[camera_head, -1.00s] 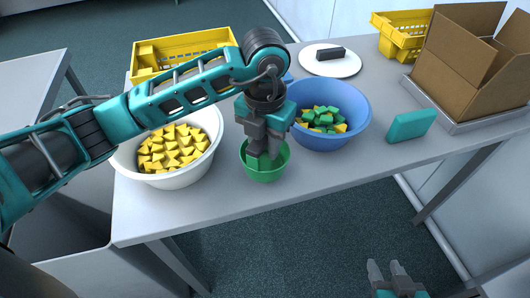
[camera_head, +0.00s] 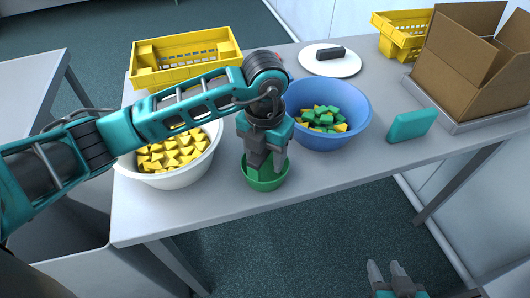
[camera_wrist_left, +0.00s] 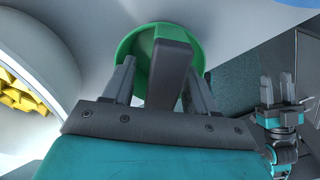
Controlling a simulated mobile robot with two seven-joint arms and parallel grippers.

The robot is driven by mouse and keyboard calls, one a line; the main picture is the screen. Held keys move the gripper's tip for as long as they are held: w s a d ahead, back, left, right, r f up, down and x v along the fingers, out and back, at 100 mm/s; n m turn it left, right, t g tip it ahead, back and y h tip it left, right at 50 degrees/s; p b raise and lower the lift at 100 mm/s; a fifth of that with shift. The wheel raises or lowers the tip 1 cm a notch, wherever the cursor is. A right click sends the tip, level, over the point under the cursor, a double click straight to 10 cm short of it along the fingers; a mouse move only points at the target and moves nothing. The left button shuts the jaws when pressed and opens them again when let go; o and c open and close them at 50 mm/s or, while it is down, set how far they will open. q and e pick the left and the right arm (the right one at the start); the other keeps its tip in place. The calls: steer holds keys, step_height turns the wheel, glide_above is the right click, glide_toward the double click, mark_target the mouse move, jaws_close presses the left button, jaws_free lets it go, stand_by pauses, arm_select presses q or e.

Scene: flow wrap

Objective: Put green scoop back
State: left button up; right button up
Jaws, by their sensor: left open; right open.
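The green scoop (camera_head: 266,183) is a round green cup at the table's front edge, between the white bowl (camera_head: 176,180) and the blue bowl (camera_head: 322,143). In the left wrist view its green rim (camera_wrist_left: 137,43) shows, with a dark grey handle (camera_wrist_left: 170,68) standing toward me. My left gripper (camera_head: 265,160) points down over the scoop. In the left wrist view its open fingers (camera_wrist_left: 160,88) are on either side of the handle. My right gripper (camera_head: 391,277) is open and empty, low in front of the table.
The white bowl holds yellow pieces; the blue bowl holds green and yellow ones. A yellow crate (camera_head: 185,70) and a white plate with a dark block (camera_head: 330,62) stand behind. A teal block (camera_head: 411,125) and an open cardboard box (camera_head: 460,65) are at right.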

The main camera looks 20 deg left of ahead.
arm_select(q)
step_height(320, 180, up, 12)
steer(key=shift+r+p, duration=0.25)
steer(key=shift+p, duration=0.2)
stand_by(0.5)
